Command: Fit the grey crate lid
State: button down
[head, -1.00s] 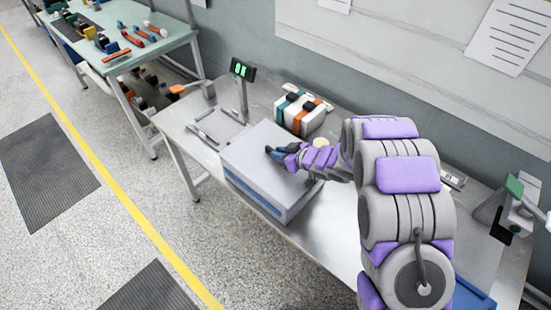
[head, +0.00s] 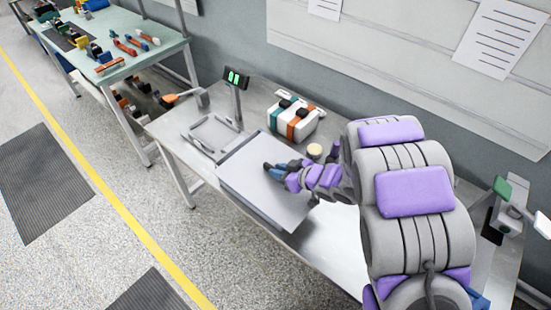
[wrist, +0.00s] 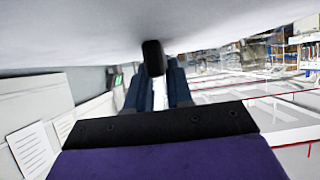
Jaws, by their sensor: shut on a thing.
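The grey lid (head: 250,195) is a flat, pale panel in the middle of the head view, over the metal bench. My gripper (head: 274,170) is at its upper face, with blue fingers shut on its small black knob (wrist: 153,58). In the wrist view, the lid's pale face (wrist: 90,25) fills the top, and the dark blue fingers (wrist: 153,75) are either side of the knob. No crate walls show below the lid, and its height above the bench is hard to judge.
A metal frame (head: 213,135) with a green-lit display (head: 235,78) stands left of the lid. A white case with orange and teal bands (head: 294,119) and a round cream object (head: 314,150) are behind it. A blue thing (head: 478,299) shows partly behind my arm.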

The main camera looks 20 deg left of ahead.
jog(key=s+d, duration=0.1)
jog(key=s, duration=0.1)
jog(key=s+d, duration=0.1)
jog(key=s, duration=0.1)
jog(key=s+d, duration=0.2)
jog(key=shift+s+r+p, duration=0.3)
jog(key=shift+s+r, duration=0.05)
jog(key=shift+r, duration=0.05)
jog(key=w+a, duration=0.1)
jog(key=w, duration=0.1)
jog(key=w+a+p, duration=0.1)
jog(key=w, duration=0.2)
jog(key=w+a+r, duration=0.1)
jog(key=w, duration=0.1)
jog(key=shift+w+p, duration=0.2)
jog(key=shift+p, duration=0.15)
jog(key=r+p, duration=0.1)
jog(key=r, duration=0.1)
send_over(274, 161)
jog(key=shift+s+d+f, duration=0.1)
jog(key=shift+s+f, duration=0.05)
jog(key=shift+s, duration=0.05)
jog(key=shift+w+a+r, duration=0.2)
jog(key=shift+w+a, duration=0.05)
jog(key=shift+a, duration=0.15)
jog(key=shift+p, duration=0.5)
jog(key=shift+f+b, duration=0.95)
jog(key=shift+f, duration=2)
jog(key=shift+p, duration=1.2)
